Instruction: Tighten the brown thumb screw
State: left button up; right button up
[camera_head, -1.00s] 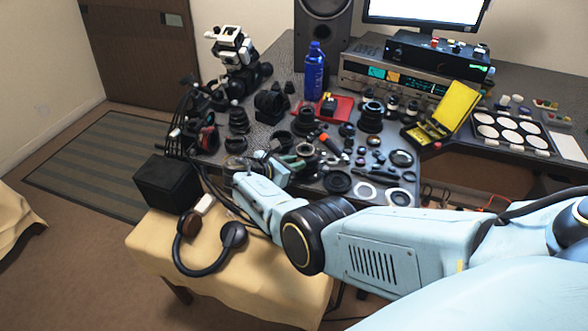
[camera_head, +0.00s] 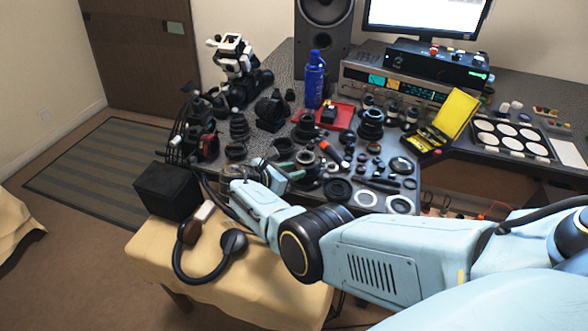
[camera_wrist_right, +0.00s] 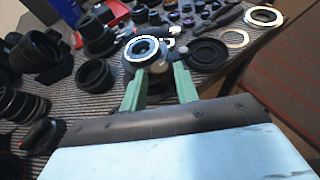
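My right gripper (camera_wrist_right: 160,76) shows in the right wrist view with its two green fingers apart. Between and just beyond the fingertips is a small pale brownish knob (camera_wrist_right: 160,68), which may be the brown thumb screw. The knob sits on the near side of a dark round lens part (camera_wrist_right: 143,50) with a bright ring on top. I cannot tell whether the fingers touch the knob. In the head view the right gripper (camera_head: 285,168) is small, over the near edge of the workbench, and the thumb screw cannot be made out. My left gripper is not in view.
Lens barrels and rings crowd the grey bench around the gripper, including a flat black ring (camera_wrist_right: 208,54) and a pale ring (camera_wrist_right: 263,17). A blue bottle (camera_head: 315,80), yellow case (camera_head: 455,115) and black box (camera_head: 168,190) stand around. Headphones (camera_head: 232,243) lie on the cloth-covered table.

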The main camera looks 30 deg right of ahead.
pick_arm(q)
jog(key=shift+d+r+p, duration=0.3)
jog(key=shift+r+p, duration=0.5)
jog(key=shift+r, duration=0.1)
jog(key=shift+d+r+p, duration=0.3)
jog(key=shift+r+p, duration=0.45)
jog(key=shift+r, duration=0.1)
pick_arm(e)
jog(key=v, duration=1.2)
jog(key=shift+r, duration=0.2)
jog(key=shift+s+a, duration=0.1)
jog(key=shift+a, duration=0.05)
